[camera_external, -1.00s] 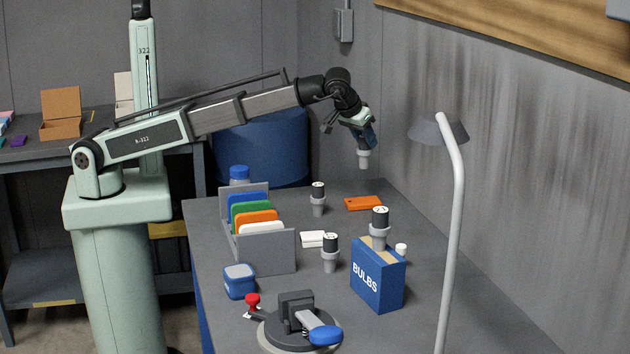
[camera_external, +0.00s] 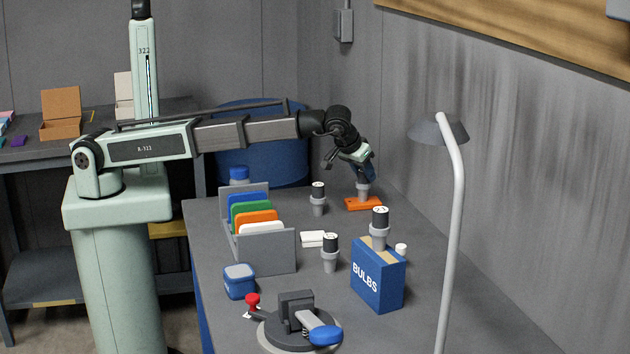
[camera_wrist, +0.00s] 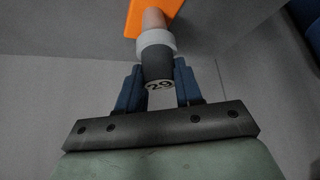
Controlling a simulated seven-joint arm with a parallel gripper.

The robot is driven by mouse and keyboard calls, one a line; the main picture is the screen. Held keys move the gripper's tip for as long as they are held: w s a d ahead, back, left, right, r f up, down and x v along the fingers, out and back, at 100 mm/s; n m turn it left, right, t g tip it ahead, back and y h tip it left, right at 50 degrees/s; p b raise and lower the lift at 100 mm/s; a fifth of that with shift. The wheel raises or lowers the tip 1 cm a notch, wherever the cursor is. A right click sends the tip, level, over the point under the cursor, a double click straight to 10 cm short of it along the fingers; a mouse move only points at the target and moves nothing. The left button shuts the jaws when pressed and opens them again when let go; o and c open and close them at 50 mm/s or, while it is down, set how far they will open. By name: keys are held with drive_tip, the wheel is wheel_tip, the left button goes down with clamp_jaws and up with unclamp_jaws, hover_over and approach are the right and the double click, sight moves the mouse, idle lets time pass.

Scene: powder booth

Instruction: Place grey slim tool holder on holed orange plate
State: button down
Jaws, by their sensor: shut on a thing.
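The grey slim tool holder (camera_external: 363,189) is upright at the orange plate (camera_external: 352,204) at the back of the table. Its lower end meets the plate, but I cannot tell whether it sits in a hole. My gripper (camera_external: 366,176) is shut on the holder's dark upper part. In the wrist view the holder (camera_wrist: 155,42) has a black top marked 29, a pale collar and a slim lower part reaching the orange plate (camera_wrist: 131,17). The blue fingers of my gripper (camera_wrist: 158,88) stand on either side of the black top. The plate's hole is hidden.
A grey rack (camera_external: 268,250) holds coloured plates. A lamp (camera_external: 455,220) rises at the right. A clamp (camera_external: 300,325) is in front.

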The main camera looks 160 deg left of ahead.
drive_tip(key=c, duration=0.6)
unclamp_jaws()
drive_tip(key=shift+o, duration=0.2)
drive_tip(key=shift+r, duration=0.15)
drive_tip(key=v, duration=1.2)
